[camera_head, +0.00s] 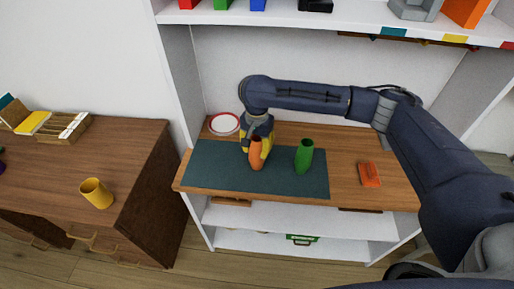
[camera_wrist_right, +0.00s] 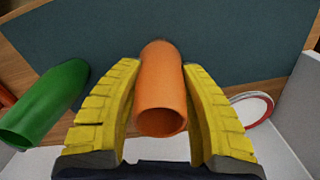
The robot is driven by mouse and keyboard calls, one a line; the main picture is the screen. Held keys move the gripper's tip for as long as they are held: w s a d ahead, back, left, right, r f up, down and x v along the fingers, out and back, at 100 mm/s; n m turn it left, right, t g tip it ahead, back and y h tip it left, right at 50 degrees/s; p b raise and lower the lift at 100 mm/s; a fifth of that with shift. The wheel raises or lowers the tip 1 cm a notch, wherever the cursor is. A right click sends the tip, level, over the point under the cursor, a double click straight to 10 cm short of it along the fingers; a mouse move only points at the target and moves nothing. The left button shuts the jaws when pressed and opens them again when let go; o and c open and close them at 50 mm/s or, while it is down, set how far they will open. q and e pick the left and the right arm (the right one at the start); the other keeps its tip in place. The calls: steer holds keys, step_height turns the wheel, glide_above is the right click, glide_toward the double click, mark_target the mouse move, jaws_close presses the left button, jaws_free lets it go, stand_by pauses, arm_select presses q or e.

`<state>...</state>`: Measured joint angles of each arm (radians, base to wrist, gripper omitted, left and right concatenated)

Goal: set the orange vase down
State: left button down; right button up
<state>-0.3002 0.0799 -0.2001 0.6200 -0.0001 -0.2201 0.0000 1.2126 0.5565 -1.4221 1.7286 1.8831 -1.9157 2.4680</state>
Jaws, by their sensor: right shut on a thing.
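The orange vase (camera_head: 256,155) is at the dark teal mat (camera_head: 215,165) on the wooden desk top in the head view. In the right wrist view the orange vase (camera_wrist_right: 161,90) sits between the two yellow fingers of my right gripper (camera_wrist_right: 160,105), which is shut on it. In the head view my right gripper (camera_head: 257,140) reaches the vase from behind. Whether the vase's base touches the mat cannot be told. My left gripper is not in view.
A green vase (camera_head: 304,157) stands on the mat just right of the orange one. A red-rimmed white plate (camera_head: 224,124) is behind left, and an orange object (camera_head: 369,174) lies at right. A shelf (camera_head: 330,23) overhangs the back. A yellow mug (camera_head: 96,193) stands on the left cabinet.

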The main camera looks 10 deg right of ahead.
steer(key=o, duration=1.3)
step_height(320, 180, up, 11)
steer(key=shift+r, duration=0.15)
steer(key=shift+o, duration=1)
steer(key=shift+r, duration=0.45)
